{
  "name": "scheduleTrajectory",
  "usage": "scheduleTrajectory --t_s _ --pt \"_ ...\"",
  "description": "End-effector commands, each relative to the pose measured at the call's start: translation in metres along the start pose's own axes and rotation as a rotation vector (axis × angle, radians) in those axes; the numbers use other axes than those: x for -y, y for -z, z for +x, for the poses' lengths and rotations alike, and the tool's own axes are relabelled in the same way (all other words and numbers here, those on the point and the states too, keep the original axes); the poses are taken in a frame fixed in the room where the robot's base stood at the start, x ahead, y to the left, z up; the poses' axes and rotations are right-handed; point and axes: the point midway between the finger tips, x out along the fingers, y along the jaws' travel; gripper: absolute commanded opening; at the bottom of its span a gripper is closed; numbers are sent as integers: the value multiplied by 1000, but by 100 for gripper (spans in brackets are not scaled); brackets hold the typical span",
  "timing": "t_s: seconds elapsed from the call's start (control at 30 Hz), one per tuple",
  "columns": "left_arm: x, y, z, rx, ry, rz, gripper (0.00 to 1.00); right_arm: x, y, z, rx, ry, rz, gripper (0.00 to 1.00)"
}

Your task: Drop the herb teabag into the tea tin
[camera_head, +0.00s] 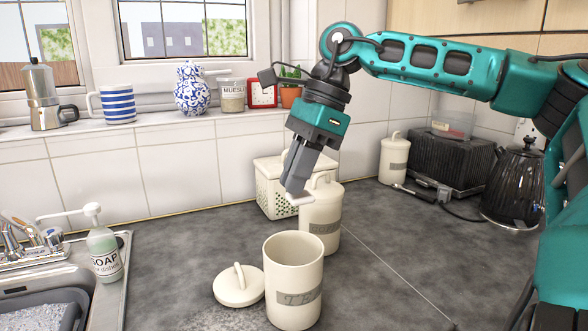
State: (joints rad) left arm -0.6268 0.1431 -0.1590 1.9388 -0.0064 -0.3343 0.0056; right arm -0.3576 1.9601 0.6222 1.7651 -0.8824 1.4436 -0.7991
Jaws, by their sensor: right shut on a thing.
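The tea tin (290,277) is a cream cylinder with a grey "TEA" label, standing upright and open at the front of the counter. Its round knobbed lid (238,288) lies on the counter just left of it. My right gripper (296,188) points down, above and behind the tin in the picture. It is shut on a small pale flat thing (299,199), which looks like the herb teabag; its markings cannot be read. The teabag is apart from the tin. My left gripper is out of view.
A lidded canister (322,220) stands behind the tin, close to the right gripper, beside a perforated cream box (268,190). A soap bottle (103,250) stands by the sink (118,290) at left. A black kettle (514,185) is at right. The counter right of the tin is clear.

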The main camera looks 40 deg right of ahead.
Motion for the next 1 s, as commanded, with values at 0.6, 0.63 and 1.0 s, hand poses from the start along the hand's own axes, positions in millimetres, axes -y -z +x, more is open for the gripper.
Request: scheduleTrajectory --t_s 0.6,0.63,1.0 --pt "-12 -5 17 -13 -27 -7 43 0 13 32 0 -1 1 15" --pt "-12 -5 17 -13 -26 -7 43 0 13 32 0 -1 1 18" --pt "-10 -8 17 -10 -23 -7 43 0 13 32 0 0 1 43"
